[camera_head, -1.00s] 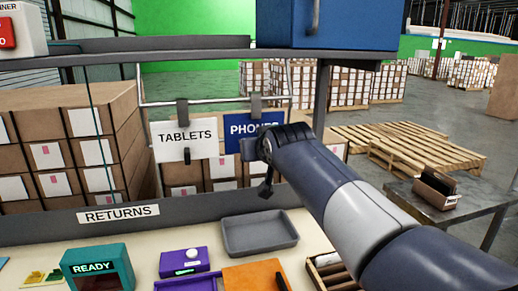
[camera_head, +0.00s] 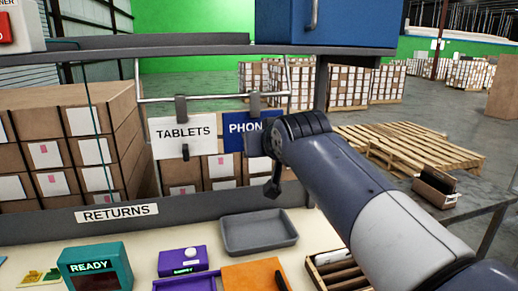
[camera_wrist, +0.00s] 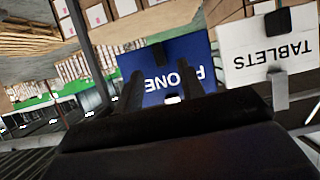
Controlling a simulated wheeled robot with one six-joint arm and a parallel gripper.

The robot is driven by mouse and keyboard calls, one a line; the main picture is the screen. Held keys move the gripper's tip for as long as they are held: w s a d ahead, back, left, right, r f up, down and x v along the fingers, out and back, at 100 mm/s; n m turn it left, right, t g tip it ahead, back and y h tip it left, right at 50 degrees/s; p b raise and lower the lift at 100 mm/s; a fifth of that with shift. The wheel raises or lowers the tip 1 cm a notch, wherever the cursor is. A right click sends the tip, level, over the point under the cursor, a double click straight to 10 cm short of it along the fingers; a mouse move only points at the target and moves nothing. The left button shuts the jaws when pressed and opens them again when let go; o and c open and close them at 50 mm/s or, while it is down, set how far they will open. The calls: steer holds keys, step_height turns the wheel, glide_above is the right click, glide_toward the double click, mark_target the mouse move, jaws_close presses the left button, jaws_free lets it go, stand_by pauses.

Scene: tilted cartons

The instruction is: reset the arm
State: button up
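My gripper (camera_head: 272,188) hangs from my arm in front of the blue PHONES sign, above the back of the counter. In the wrist view, my gripper (camera_wrist: 162,88) shows two dark fingers standing apart with nothing held between them. The blue PHONES sign (camera_head: 235,137) hangs from a rail, its right part hidden by my wrist. It also shows upside down behind the fingers in the wrist view (camera_wrist: 168,62). The white TABLETS sign (camera_head: 183,134) hangs to its left and also shows at the right of the wrist view (camera_wrist: 268,48).
The counter holds an empty grey tray (camera_head: 259,232), a teal READY device (camera_head: 95,266), a purple box (camera_head: 182,260), an orange panel (camera_head: 252,277) and a wooden rack (camera_head: 338,272) under my arm. A blue cabinet (camera_head: 330,22) sits on the shelf above.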

steer(key=v, duration=0.5)
steer(key=shift+s+d+r+b, duration=0.1)
steer(key=shift+s+r+b, duration=0.05)
steer(key=shift+s+b, duration=0.25)
steer(key=p+x, duration=0.1)
steer(key=x, duration=0.2)
steer(key=p+x, duration=0.1)
steer(key=x, duration=0.3)
steer(key=p+x, duration=0.1)
steer(key=x, duration=0.2)
steer(key=shift+w+r, duration=0.15)
steer(key=shift+w, duration=0.35)
steer(key=shift+s+r+p, duration=0.3)
steer(key=shift+s+r, duration=0.1)
steer(key=shift+r, duration=0.2)
steer(key=shift+w, duration=0.1)
